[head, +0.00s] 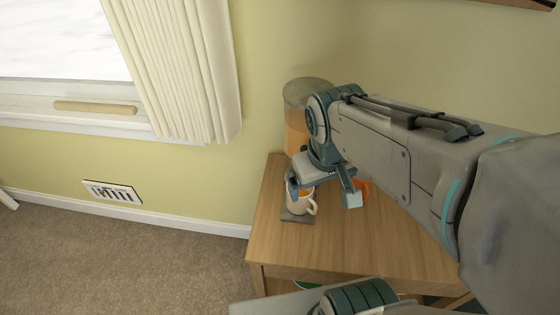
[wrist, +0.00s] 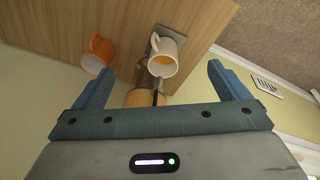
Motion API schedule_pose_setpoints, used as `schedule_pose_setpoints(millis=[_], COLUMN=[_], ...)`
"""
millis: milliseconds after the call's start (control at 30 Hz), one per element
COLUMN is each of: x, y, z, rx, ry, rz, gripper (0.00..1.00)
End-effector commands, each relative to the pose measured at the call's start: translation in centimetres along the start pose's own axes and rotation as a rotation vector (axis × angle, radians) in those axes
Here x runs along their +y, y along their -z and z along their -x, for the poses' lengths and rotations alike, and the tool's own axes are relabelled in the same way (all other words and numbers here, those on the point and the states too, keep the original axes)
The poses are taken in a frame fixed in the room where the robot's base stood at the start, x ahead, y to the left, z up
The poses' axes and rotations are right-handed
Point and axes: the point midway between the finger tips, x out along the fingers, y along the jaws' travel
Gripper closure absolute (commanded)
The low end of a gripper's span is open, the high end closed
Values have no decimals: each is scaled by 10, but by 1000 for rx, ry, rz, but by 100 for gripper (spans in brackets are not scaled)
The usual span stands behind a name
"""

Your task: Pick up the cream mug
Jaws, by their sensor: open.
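The cream mug (head: 299,206) stands on a grey coaster (head: 291,218) near the left edge of the wooden table, partly covered by my gripper (head: 322,194) in the head view. In the wrist view the cream mug (wrist: 161,58) shows an orange inside and a handle, and lies between the lines of my two blue fingers (wrist: 160,72), beyond their tips. My gripper is open and empty. I cannot tell whether a finger touches the mug.
An orange mug (wrist: 96,56) stands beside the cream one; it is mostly hidden behind my gripper in the head view (head: 364,187). A grey-topped wooden cylinder (head: 297,128) stands at the table's back corner by the wall. The table's front (head: 350,245) is clear.

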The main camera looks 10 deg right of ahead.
Motion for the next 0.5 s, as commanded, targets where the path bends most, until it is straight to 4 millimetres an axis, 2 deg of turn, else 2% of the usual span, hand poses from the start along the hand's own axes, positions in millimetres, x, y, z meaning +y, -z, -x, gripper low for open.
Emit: schedule_pose_setpoints(millis=[267,500], x=[-12,-39], y=[49,91], z=[-21,-51], rx=[-213,-368], ry=[-137,-192], rz=[713,1321], gripper=[5,5])
